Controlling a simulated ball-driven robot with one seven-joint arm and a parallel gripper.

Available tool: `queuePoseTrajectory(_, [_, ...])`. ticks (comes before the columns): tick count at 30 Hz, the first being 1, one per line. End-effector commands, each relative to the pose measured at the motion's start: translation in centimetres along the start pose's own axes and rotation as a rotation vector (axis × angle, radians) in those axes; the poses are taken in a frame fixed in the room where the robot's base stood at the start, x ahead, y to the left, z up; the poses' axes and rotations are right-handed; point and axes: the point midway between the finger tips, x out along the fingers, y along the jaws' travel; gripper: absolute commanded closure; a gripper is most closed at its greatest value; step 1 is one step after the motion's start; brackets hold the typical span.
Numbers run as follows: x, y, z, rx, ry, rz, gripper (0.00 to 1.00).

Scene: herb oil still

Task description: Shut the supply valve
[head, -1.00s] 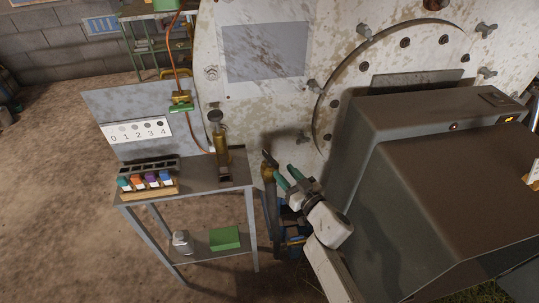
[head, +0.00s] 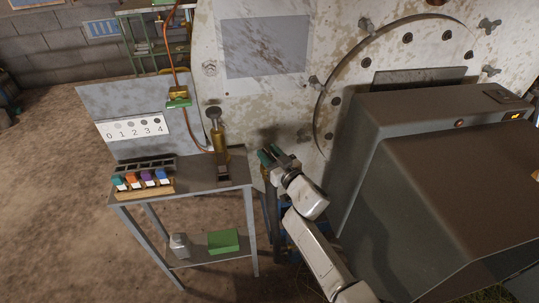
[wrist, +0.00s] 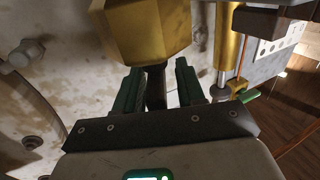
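The supply valve appears to be the large brass fitting (wrist: 147,30) at the top of the wrist view, with a dark lever (wrist: 156,92) coming down from it. My gripper (head: 268,154) is at the white tank's lower face, just right of the grey table, and it hides the valve in the head view. In the wrist view my gripper (wrist: 162,78) has its two green fingers apart, one on each side of the lever. A gap shows between the lever and the right finger. The lever's lower end is hidden behind the gripper body.
The grey table (head: 200,180) holds a brass cylinder (head: 219,140) and a rack of coloured bottles (head: 145,183). An orange hose (head: 171,45) hangs behind it. The white tank (head: 260,105) stands behind my gripper. A big grey cabinet (head: 430,190) stands close on the right.

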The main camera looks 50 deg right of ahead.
Motion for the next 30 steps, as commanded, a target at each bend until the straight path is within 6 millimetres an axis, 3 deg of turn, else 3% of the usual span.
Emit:
queuePoseTrajectory(12, [-0.04, 0.01, 0.01, 0.0, 0.0, 0.0, 1.0])
queuePoseTrajectory(23, [-0.03, 0.09, -0.27, -0.001, -0.001, -0.021, 1.0])
queuePoseTrajectory(30, [-0.03, 0.17, -0.66, 0.0, -0.004, -0.122, 1.0])
